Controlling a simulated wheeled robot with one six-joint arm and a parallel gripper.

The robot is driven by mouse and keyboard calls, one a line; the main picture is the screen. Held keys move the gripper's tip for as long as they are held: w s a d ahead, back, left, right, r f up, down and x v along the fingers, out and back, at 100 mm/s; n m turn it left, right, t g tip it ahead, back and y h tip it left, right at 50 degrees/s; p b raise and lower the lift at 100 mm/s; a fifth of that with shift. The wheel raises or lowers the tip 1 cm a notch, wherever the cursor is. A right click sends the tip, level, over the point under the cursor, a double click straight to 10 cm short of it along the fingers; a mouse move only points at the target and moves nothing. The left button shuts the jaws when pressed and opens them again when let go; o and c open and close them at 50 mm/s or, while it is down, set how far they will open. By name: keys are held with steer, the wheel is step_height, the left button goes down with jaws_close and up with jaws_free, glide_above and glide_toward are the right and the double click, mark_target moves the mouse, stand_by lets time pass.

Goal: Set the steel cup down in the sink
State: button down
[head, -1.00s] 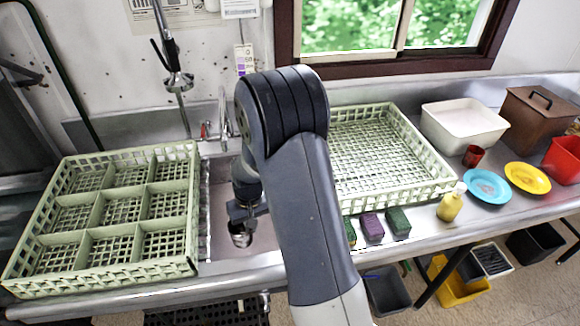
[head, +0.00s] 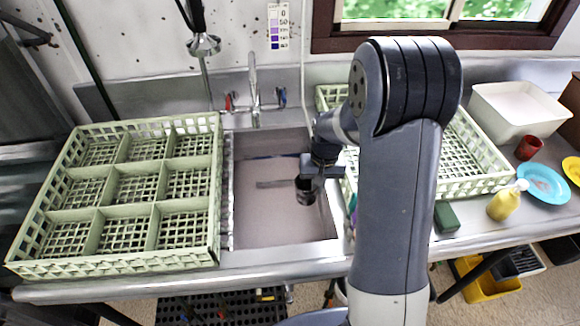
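The steel cup (head: 305,190) is small, dark and shiny, and hangs at my gripper (head: 312,174) in the head view. My gripper looks shut on it, though the fingertips are small and partly hidden. The sink (head: 262,218) is a rectangular basin with a pale floor between the two dish racks. The cup shows over the right part of the basin, near its right wall. Its height above the sink floor is hard to tell. My arm hides part of the counter right of the sink.
A green compartment rack (head: 213,200) stands left of the sink and an open green rack (head: 488,186) right of it. The faucet (head: 254,88) rises behind the basin. A yellow bottle (head: 505,203), red cup (head: 529,147) and blue plate (head: 545,183) stand at right. The basin's left part looks clear.

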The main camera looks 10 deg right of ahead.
steer(key=w+a+r+m+p, duration=0.1)
steer(key=a+r+m+p, duration=0.3)
steer(key=a+r+m, duration=0.35)
steer(key=shift+m+t, duration=0.3)
steer(key=shift+m, duration=0.55)
steer(key=f+b, duration=0.8)
steer(key=f, duration=0.4)
steer(key=f+b, duration=0.9)
steer(key=f, duration=0.3)
steer(key=f+b, duration=0.9)
steer(key=f, duration=0.3)
steer(key=shift+w+a+f, duration=0.2)
steer(key=shift+a+f, duration=0.1)
steer(key=shift+a, duration=0.05)
steer(key=c, duration=1.6)
jaws_free()
steer(key=shift+o, duration=0.2)
step_height(320, 180, up, 11)
steer(key=p, duration=0.1)
steer(key=shift+s+d, duration=0.25)
steer(key=shift+s, duration=0.05)
steer(key=shift+f, duration=0.1)
